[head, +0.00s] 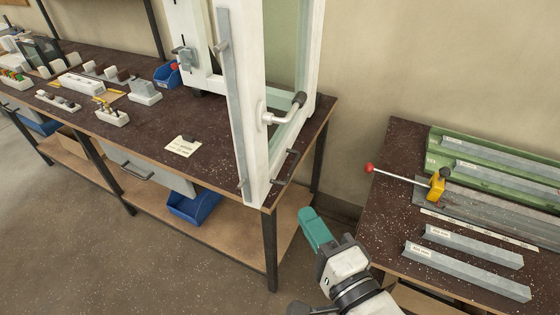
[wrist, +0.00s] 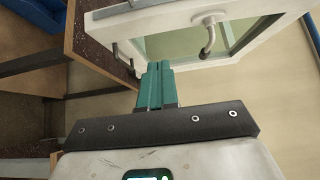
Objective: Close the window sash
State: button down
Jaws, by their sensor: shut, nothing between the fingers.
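The window sash (head: 247,110) is a white frame with a grey metal strip, standing swung open at the right end of the dark bench. Its white lever handle (head: 280,112) has a dark grip and also shows in the wrist view (wrist: 209,35). The white fixed frame (head: 187,40) stands behind it to the left. My gripper (head: 306,213) has teal fingers, shut and empty. In the head view it is low and right of the sash's bottom corner, beyond the bench edge. In the wrist view the fingertips (wrist: 158,66) overlap the sash's lower edge; I cannot tell whether they touch.
The speckled bench top (head: 150,120) holds a paper card (head: 184,146), a blue bin (head: 167,75) and several small parts. A second bench (head: 390,205) on the right carries metal profiles and a yellow clamp (head: 437,184) with a red-knobbed lever. A floor gap separates the benches.

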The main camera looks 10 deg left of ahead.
jog(key=p, duration=0.2)
send_near(258, 164)
jog(key=w+d, duration=0.1)
jog(key=w, duration=0.3)
jog(key=a, duration=0.2)
jog(key=shift+w+a+f, duration=0.15)
jog(key=shift+w+a, duration=0.25)
jog(key=shift+w+a+p, duration=0.15)
jog(key=shift+a+p, duration=0.15)
jog(key=shift+a, duration=0.25)
